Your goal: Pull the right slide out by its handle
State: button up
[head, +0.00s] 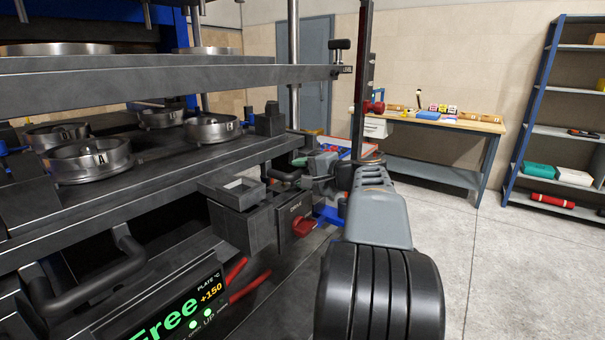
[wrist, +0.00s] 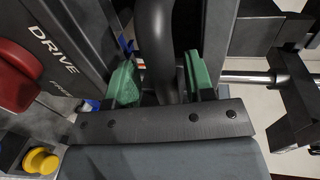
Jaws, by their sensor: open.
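The black bar handle (wrist: 158,45) of the right slide runs between the two green-padded fingers of my gripper (wrist: 161,80) in the wrist view. The fingers are open, one on each side of the bar. A gap shows on the left; whether the right pad touches is unclear. In the head view my gripper (head: 309,164) is at the press's right end, beside the dark handle (head: 284,176), partly hidden by my arm. The slide itself is mostly hidden there.
The DRIVE box with a red knob (head: 303,226) sits just below my gripper. A small open metal tray (head: 238,193) is to its left. Another black handle (head: 90,295) is at the front left. A workbench (head: 440,123) and shelves (head: 560,130) stand behind; the right floor is clear.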

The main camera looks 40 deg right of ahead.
jog(key=b+v, duration=0.1)
jog(key=v, duration=1.3)
jog(key=shift+f, duration=0.1)
